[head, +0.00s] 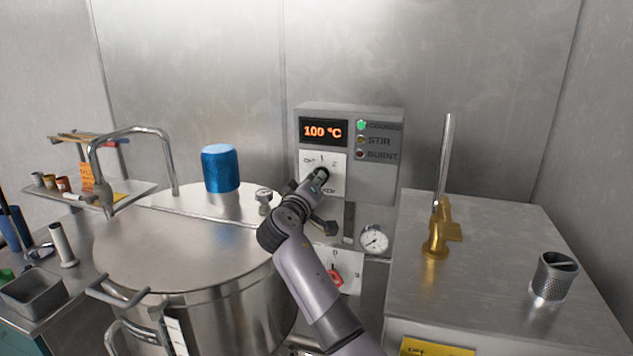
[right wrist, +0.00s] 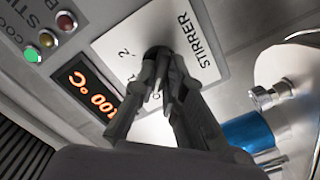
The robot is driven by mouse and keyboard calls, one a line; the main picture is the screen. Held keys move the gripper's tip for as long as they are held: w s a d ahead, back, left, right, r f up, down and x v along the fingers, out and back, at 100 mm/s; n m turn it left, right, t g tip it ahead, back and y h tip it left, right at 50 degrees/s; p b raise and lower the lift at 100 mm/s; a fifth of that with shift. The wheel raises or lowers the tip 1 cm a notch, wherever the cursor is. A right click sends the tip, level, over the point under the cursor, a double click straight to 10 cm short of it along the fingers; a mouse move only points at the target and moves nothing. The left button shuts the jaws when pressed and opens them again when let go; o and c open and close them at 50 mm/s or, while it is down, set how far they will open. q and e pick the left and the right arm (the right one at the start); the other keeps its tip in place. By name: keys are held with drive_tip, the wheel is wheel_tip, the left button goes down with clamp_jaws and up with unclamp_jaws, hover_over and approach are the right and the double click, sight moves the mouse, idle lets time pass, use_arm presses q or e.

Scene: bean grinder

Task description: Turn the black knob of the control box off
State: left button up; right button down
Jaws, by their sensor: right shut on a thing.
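The grey control box (head: 377,181) is on the back wall. Its white dial plate (head: 335,160) carries the black knob (head: 322,173). My right gripper (head: 315,182) is at the knob, shut on it. In the right wrist view, the fingers (right wrist: 161,84) reach up to the black knob (right wrist: 157,52) on the plate marked STIRRER (right wrist: 204,42). The fingers partly cover the knob and the plate, so I cannot tell the knob's exact setting. The display (head: 323,131) reads 100 °C, and the top green light (head: 361,125) is lit. My left gripper is not in view.
A large steel pot (head: 170,245) with a blue cylinder (head: 220,168) on its lid stands left of my right arm. A pressure gauge (head: 374,239) and a red knob (head: 336,276) sit below the box. A steel counter (head: 490,275) with a brass tap (head: 440,235) is at right.

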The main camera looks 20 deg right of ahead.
drive_tip(key=c, duration=1.7)
unclamp_jaws()
drive_tip(key=shift+a, duration=0.1)
drive_tip(key=shift+o, duration=0.2)
drive_tip(key=v, duration=1.2)
